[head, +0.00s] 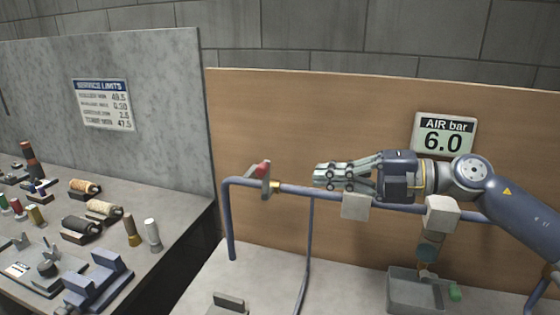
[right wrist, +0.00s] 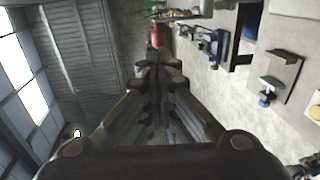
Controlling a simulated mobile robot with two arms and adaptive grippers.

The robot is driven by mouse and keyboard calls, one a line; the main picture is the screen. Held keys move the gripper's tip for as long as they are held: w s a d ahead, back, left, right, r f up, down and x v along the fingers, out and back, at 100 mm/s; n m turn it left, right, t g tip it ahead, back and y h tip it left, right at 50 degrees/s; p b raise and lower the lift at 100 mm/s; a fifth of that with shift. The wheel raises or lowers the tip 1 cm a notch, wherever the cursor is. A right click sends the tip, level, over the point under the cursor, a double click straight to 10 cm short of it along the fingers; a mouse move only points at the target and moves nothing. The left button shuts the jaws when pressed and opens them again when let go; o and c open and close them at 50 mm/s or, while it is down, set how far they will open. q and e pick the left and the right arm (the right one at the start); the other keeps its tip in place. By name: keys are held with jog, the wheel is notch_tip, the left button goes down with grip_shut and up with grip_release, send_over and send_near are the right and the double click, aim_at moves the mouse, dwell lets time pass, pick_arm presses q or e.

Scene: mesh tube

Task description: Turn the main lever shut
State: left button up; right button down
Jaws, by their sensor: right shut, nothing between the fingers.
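The main lever (head: 264,178) is on the blue pipe (head: 295,188) in front of the wooden panel, left of a brass fitting. It has a red grip and stands roughly upright, crosswise to the pipe. My right gripper (head: 320,176) is shut and empty, pointing left along the pipe, a short gap to the right of the lever and not touching it. In the right wrist view, the shut fingers (right wrist: 158,85) point at a red thing (right wrist: 158,36), which looks like the lever's grip. My left gripper is not in view.
A sign (head: 443,135) on the panel reads AIR bar 6.0. A grey bin (head: 415,292) stands below. The left bench (head: 175,235) holds spools and fixtures. The space above the lever is clear.

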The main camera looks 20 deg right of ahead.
aim_at(264, 170)
jog(key=p+x, duration=0.4)
jog(key=x, duration=0.5)
jog(key=shift+a+p, duration=0.25)
jog(key=shift+p, duration=0.15)
jog(key=shift+w, duration=0.1)
jog(key=shift+w+a+r+p, duration=0.15)
jog(key=shift+w+a+p, duration=0.25)
jog(key=shift+p, duration=0.6)
jog(key=shift+s, duration=0.1)
